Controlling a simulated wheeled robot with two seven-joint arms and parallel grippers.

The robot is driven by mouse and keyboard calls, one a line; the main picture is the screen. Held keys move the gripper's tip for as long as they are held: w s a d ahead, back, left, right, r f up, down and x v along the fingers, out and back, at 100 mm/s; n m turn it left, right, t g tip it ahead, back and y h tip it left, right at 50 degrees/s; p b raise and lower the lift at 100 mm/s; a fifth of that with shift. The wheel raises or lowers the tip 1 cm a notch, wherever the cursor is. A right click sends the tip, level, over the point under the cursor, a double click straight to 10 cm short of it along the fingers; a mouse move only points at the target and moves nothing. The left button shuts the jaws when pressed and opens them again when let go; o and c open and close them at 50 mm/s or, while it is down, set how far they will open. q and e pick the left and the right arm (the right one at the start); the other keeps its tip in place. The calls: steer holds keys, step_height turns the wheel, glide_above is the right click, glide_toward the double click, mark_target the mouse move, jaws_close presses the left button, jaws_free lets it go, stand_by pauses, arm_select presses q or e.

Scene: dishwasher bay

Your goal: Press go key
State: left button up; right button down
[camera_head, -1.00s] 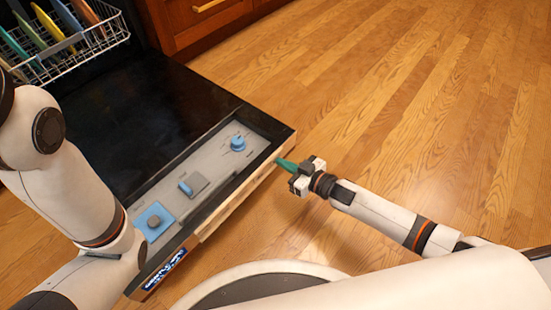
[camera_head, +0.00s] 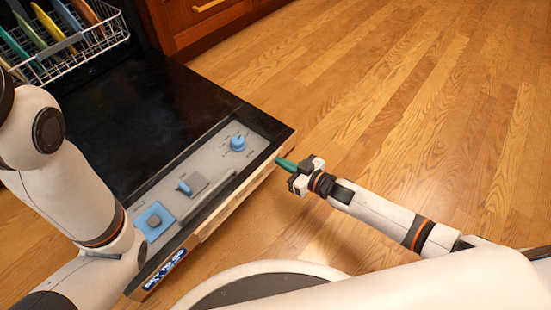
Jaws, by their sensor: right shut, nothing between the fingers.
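The dishwasher door (camera_head: 150,110) lies folded down, with a grey control panel (camera_head: 213,168) along its outer edge. Which is the go key I cannot read. My right gripper (camera_head: 286,164), with green fingers, is shut and empty just off the door's right edge, near the knob. My left arm (camera_head: 75,190) comes in at the left; its gripper does not show.
A white wire rack (camera_head: 75,50) with several coloured plates stands at the top left. A wooden cabinet (camera_head: 215,25) is behind the door. Wooden floor (camera_head: 420,100) lies open to the right. My base is at the bottom.

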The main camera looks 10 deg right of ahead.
steer(key=f+p+v, duration=0.1)
steer(key=p+v, duration=0.2)
steer(key=v, duration=0.3)
steer(key=shift+f, duration=0.2)
steer(key=shift+s, duration=0.1)
stand_by(0.8)
